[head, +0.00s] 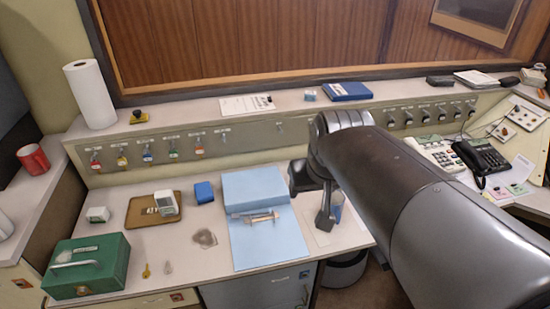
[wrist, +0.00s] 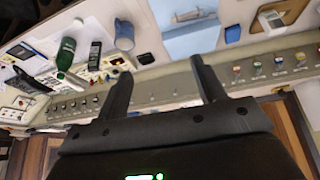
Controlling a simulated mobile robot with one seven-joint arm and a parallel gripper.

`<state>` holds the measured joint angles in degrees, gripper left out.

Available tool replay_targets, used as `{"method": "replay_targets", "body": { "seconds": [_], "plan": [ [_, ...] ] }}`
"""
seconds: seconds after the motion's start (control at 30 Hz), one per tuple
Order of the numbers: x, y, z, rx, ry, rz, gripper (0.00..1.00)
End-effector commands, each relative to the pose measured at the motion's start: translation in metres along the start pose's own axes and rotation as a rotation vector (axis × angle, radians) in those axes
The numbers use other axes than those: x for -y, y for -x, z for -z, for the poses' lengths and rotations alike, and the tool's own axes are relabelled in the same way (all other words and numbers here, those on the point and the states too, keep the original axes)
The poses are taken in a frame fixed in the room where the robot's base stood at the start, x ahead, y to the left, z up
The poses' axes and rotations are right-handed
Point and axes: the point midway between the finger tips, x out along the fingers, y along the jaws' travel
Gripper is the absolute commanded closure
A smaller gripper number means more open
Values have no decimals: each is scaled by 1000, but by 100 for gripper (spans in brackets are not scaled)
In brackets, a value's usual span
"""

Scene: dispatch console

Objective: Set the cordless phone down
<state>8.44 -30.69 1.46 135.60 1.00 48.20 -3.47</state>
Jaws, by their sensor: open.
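A slim dark handset (wrist: 95,56) with a small screen, apparently the cordless phone, shows in the wrist view beside a green bottle (wrist: 66,54). I cannot tell whether it stands or lies. My arm hides that spot in the head view. My gripper (wrist: 160,68) is open, with nothing between its two fingers, and the handset is apart from it, beyond the left finger. In the head view my gripper (head: 318,198) hangs over the right end of the desk, near a blue cup (head: 337,207). The cup also shows in the wrist view (wrist: 124,32).
A blue folder (head: 268,241) lies on the desk, left of my gripper. A brown tray (head: 135,212) holds a pale device, and a green cash box (head: 87,266) stands at front left. A hook panel (head: 235,138) runs behind. A black desk phone (head: 481,158) stands right.

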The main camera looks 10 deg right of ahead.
Motion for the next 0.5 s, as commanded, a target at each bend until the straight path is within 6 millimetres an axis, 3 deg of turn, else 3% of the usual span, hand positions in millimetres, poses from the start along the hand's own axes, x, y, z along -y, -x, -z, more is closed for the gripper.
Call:
{"method": "replay_targets", "body": {
  "seconds": [0.1,0.2,0.5],
  "plan": [
    [17,13,-32,-16,31,27,37],
    [24,18,-51,-21,46,42,37],
    [30,21,-68,-23,57,56,37]
  ]
}}
